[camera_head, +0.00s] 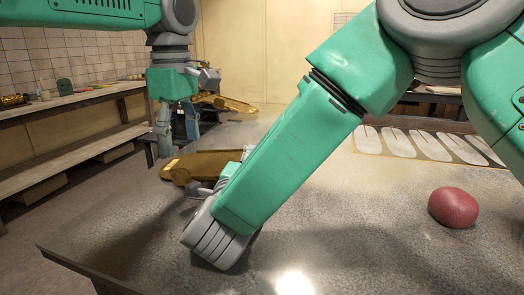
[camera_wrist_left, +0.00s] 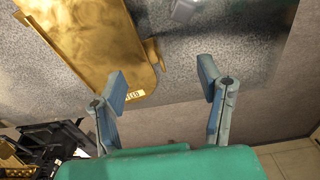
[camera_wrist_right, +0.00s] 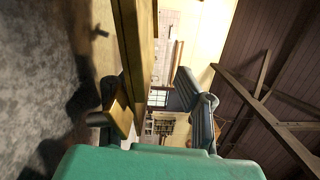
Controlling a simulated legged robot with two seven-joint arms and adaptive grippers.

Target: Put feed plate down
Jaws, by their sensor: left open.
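A long gold feed plate (camera_head: 200,166) lies at the left side of the metal table, partly hidden by my right arm. In the left wrist view the gold plate (camera_wrist_left: 90,45) shows a small label at its end. My left gripper (camera_head: 178,128) hangs at the table's far left edge; in its wrist view its open fingers (camera_wrist_left: 163,78) are empty, with the plate's labelled end beside the left finger. My right gripper (camera_wrist_right: 150,95) is open, with the plate's edge (camera_wrist_right: 133,50) and a gold tab close to its left finger. In the head view its fingers are mostly hidden.
A second gold piece (camera_head: 225,103) lies farther back. A red round object (camera_head: 453,207) sits on the table (camera_head: 370,250) at right, in front of a panel with pale oval shapes (camera_head: 425,143). A wooden bench (camera_head: 75,98) runs along the left wall.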

